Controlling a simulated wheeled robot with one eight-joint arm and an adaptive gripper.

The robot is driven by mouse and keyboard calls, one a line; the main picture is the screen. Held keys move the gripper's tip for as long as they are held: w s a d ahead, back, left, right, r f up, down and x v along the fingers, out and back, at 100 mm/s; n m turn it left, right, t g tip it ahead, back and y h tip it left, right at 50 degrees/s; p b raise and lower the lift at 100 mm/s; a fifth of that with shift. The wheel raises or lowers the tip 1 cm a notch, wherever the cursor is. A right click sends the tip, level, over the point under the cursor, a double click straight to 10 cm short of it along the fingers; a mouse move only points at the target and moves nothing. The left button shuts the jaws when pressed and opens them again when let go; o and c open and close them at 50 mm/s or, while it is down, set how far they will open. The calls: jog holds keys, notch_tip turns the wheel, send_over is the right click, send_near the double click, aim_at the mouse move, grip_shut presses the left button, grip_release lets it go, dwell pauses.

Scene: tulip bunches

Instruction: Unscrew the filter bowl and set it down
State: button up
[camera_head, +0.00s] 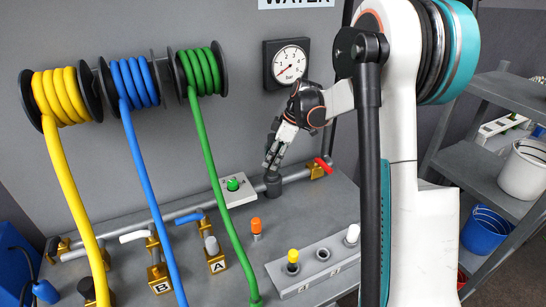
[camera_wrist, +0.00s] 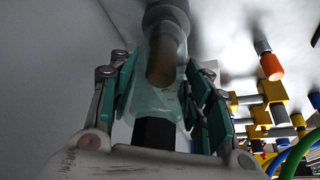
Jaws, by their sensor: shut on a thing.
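My gripper (camera_wrist: 163,85) is shut on the filter bowl (camera_wrist: 168,98), with teal finger pads on both sides of it. The bowl is clear and pale, with a brownish filter element (camera_wrist: 162,60) visible inside. A grey round head (camera_wrist: 166,14) is at the bowl's far end in the wrist view; I cannot tell whether the thread is still engaged. In the head view my gripper (camera_head: 270,158) points down at the grey fitting (camera_head: 272,186) on the pipe line. The bowl itself is too small or hidden there to make out.
A red-handled valve (camera_head: 324,165) is close to the right of my gripper, and a green button (camera_head: 232,184) is to the left. A pressure gauge (camera_head: 287,64) hangs behind. A grey holder block (camera_head: 318,266) with a yellow-capped and a white-capped piece stands in front. Hoses hang at the left.

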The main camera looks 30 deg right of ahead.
aim_at(273, 136)
jog(key=shift+r, duration=0.15)
jog(key=shift+r+p, duration=2.3)
jog(key=shift+r, duration=1.3)
